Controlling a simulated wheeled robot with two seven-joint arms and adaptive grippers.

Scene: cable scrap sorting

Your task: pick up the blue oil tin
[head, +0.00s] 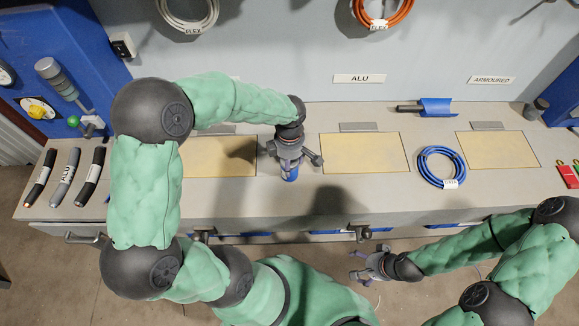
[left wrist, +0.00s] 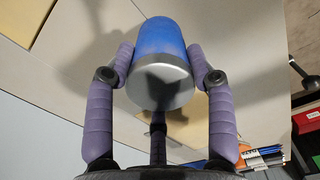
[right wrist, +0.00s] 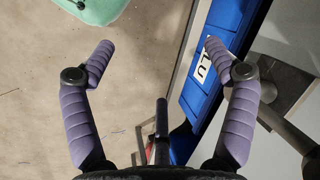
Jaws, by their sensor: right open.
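The blue oil tin (left wrist: 160,40) shows large in the left wrist view, a blue cylinder with a silver-grey end towards the camera. My left gripper (left wrist: 162,52) has its purple fingers closed in on both sides of it. In the head view the left gripper (head: 291,158) points down over the bench between two tan mats, and the blue of the tin (head: 290,174) shows below it. I cannot tell whether the tin touches the bench. My right gripper (head: 372,264) is open and empty in front of the bench; its spread fingers show in the right wrist view (right wrist: 160,60).
Several cut cable pieces (head: 65,178) lie at the left end. Drawers line the front.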

